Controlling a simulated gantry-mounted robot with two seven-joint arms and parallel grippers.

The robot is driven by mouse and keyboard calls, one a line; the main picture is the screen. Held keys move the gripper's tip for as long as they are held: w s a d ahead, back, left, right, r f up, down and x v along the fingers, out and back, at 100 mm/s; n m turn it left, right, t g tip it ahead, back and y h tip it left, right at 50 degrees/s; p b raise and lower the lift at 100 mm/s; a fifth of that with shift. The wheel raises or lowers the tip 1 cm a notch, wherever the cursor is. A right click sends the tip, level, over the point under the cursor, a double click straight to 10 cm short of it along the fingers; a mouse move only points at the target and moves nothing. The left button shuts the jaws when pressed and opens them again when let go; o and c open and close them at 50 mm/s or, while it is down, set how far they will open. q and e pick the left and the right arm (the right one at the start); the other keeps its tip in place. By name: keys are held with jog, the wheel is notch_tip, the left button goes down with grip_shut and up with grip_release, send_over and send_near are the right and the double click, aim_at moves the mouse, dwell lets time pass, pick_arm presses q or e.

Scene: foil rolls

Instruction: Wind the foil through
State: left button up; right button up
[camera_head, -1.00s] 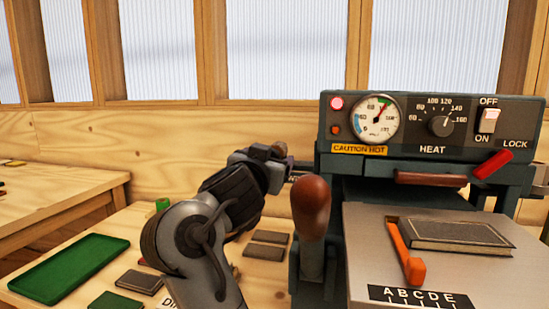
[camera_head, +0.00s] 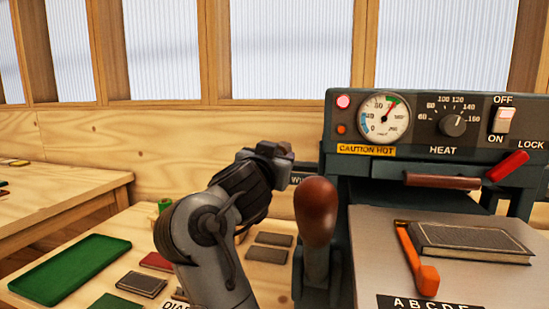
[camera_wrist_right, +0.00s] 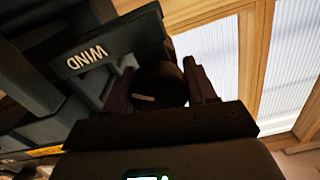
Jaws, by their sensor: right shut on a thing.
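The hot-foil machine (camera_head: 340,230) stands at the right of the head view. My right gripper (camera_head: 284,165) is at its left side, beside a partly hidden plate. In the right wrist view that plate reads WIND (camera_wrist_right: 90,58). There my right gripper (camera_wrist_right: 160,88) has a finger on each side of a dark round winding knob (camera_wrist_right: 158,80) and is shut on it. The foil itself cannot be made out. My left gripper is not in view.
A brown-knobbed lever (camera_head: 316,210) stands close right of my arm. A book (camera_head: 470,242) and orange strip (camera_head: 418,262) lie on the machine's plate. The gauge sign (camera_head: 366,150) warns of heat.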

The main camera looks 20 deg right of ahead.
jog(key=m+p, duration=0.6)
jog(key=p, duration=0.4)
jog(key=shift+d+r+m, duration=0.1)
jog(key=shift+m, duration=0.2)
jog(key=shift+s, duration=0.1)
jog(key=shift+f, duration=0.2)
